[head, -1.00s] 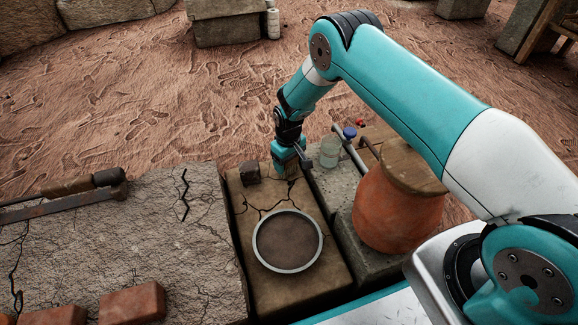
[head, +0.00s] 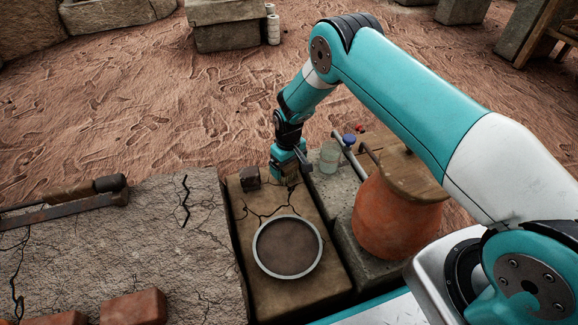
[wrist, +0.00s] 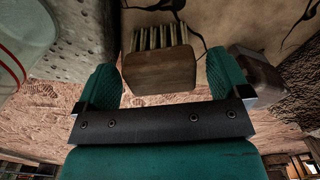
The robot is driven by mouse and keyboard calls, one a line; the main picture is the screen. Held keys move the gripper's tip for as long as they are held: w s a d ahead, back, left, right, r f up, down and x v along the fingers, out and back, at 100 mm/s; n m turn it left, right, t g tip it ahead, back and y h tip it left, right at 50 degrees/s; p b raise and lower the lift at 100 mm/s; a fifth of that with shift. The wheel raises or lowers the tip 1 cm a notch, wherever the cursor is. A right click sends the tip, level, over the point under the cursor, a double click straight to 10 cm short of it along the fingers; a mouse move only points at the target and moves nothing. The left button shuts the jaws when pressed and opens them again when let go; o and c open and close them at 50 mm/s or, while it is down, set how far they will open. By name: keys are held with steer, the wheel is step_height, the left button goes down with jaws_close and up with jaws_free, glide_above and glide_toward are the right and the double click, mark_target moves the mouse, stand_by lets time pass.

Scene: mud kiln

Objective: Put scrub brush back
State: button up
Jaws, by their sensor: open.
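The scrub brush, a small wooden block with pale bristles, shows in the wrist view (wrist: 160,70) between the two fingers of my gripper (wrist: 165,82). Gaps show between the block and both fingers, and the jaws are open. In the head view my gripper (head: 288,168) is low over the far end of a cracked tan slab (head: 310,205). The brush (head: 287,181) is partly hidden below it there. I cannot tell exactly how the brush rests on the slab.
A dark small block (head: 250,178) sits just left of my gripper. A round grey-rimmed dish (head: 318,250) lies nearer on the slab. To the right are a glass jar (head: 329,154), a blue-knobbed pipe (head: 349,139) and a wood-lidded clay pot (head: 385,222).

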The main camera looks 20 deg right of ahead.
step_height(320, 180, up, 10)
steer(key=p, duration=0.5)
steer(key=s+a+r+y, duration=0.15)
steer(key=s+r, duration=0.25)
steer(key=r, duration=0.5)
steer(key=s+a+r+n, duration=0.15)
steer(key=s+r, duration=0.25)
steer(key=r, duration=0.5)
steer(key=s+a+r+m+y, duration=0.15)
steer(key=s+r, duration=0.25)
steer(key=r, duration=0.5)
steer(key=s+r+n, duration=0.1)
steer(key=s+r, duration=0.3)
steer(key=s, duration=0.7)
steer(key=s+r+n+y, duration=0.1)
steer(key=s+r, duration=0.4)
steer(key=s, duration=0.7)
